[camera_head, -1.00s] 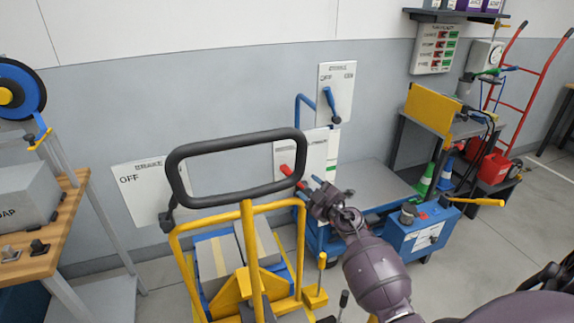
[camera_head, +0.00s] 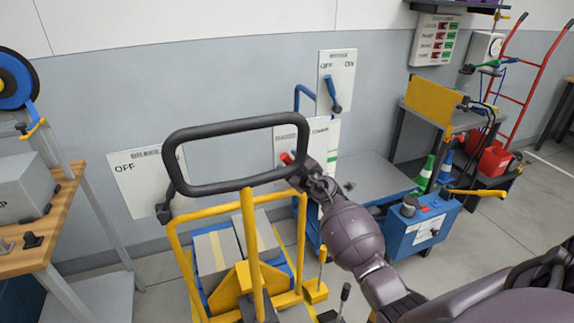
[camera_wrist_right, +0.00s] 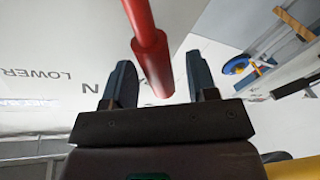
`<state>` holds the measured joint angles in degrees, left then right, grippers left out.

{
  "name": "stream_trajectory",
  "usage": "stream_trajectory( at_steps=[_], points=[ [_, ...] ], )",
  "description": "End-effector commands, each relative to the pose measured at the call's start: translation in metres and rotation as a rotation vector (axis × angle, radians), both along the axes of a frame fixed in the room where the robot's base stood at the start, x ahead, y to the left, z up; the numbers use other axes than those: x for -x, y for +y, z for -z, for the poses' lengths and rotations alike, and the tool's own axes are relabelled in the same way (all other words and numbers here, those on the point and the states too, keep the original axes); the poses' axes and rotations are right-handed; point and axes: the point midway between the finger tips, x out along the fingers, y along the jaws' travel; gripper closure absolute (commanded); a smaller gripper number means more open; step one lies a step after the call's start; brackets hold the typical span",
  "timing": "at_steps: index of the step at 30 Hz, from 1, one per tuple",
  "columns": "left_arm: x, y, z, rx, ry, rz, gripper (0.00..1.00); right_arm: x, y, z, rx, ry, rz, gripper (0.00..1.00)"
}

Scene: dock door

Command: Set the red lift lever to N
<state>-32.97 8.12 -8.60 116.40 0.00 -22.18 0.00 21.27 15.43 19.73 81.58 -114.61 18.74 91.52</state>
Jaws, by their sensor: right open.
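The red lift lever (camera_head: 286,158) shows in the head view as a short red tip in front of a white label panel (camera_head: 322,140) on the wall. My right gripper (camera_head: 298,172) is right at it and hides most of it. In the right wrist view the red lever (camera_wrist_right: 150,50) comes down from the top, and its end lies between the two open fingers of my right gripper (camera_wrist_right: 152,88). I cannot tell whether a finger touches it. The panel (camera_wrist_right: 50,55) behind reads "LOWER" and "N" there. My left gripper is not in view.
A yellow cart with a black loop handle (camera_head: 236,120) stands in front of the panel, close left of my right arm. A blue switch lever (camera_head: 331,95) is above. A blue box (camera_head: 420,232) and platform (camera_head: 375,180) lie to the right.

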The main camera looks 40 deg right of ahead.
Motion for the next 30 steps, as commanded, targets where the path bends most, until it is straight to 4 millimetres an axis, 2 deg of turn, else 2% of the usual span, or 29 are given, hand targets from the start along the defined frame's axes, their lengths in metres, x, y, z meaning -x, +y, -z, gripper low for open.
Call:
stream_trajectory(
  at_steps=[4,14,24,30],
  points=[
    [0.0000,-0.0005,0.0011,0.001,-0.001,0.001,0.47,-0.0083,-0.0005,0.0008,0.001,0.001,0.001,0.47],
    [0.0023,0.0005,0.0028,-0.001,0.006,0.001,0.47,-0.0101,-0.0003,-0.0009,0.001,-0.001,0.001,0.49],
    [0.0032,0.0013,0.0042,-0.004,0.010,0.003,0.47,-0.0099,-0.0002,-0.0007,0.001,-0.001,0.001,1.00],
    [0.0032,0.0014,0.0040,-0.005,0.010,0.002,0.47,-0.0099,-0.0004,-0.0009,-0.002,-0.001,0.001,1.00]
  ],
)
